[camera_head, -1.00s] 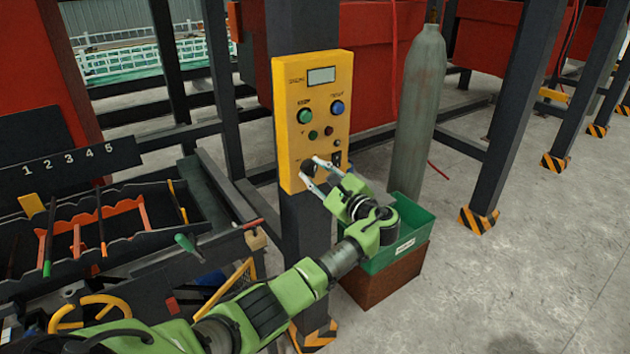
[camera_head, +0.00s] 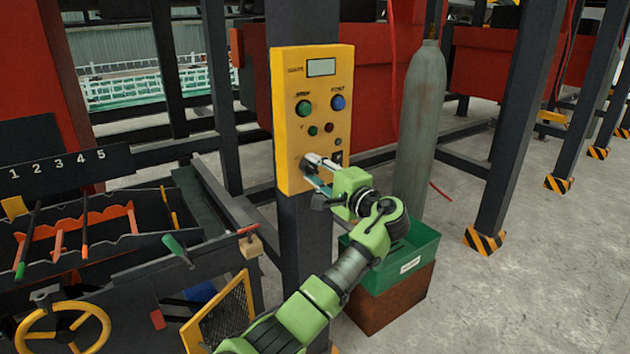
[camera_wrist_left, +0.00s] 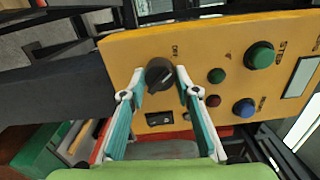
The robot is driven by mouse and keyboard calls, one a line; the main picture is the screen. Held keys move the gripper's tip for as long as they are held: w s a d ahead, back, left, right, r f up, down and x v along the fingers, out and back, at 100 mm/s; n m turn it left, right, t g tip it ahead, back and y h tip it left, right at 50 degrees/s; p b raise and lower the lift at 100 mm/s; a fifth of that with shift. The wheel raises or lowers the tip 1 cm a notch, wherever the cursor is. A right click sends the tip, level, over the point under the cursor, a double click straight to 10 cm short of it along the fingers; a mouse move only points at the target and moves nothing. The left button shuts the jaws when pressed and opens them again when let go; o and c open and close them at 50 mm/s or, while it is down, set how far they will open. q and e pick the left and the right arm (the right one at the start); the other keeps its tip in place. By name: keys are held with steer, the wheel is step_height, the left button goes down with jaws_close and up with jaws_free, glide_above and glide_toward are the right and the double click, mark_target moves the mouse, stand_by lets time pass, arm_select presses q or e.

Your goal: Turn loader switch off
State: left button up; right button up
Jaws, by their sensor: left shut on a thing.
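The loader switch is a black rotary knob (camera_wrist_left: 159,74) low on a yellow control panel (camera_head: 312,85), which is fixed to a dark post. In the wrist view a small label stands beside the knob, too small to read surely. My left gripper (camera_head: 311,164) is at the panel's lower part. In the wrist view its two teal fingers (camera_wrist_left: 160,80) sit on either side of the knob, shut on it. In the head view the fingers mostly hide the knob. My right gripper is not in view.
The panel also carries a green button (camera_head: 304,108), a blue button (camera_head: 338,103), small lamps and a display (camera_head: 321,67). A grey gas cylinder (camera_head: 420,115) and a green bin (camera_head: 408,258) stand to the right. A tool rack (camera_head: 85,225) and yellow handwheel (camera_head: 62,335) are left.

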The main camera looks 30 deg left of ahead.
arm_select(q)
steer(key=shift+f+n+b, duration=0.1)
steer(key=shift+n+b, duration=0.25)
steer(key=shift+n, duration=0.05)
steer(key=o, duration=1.1)
steer(key=v, duration=1.2)
steer(key=shift+w, duration=0.1)
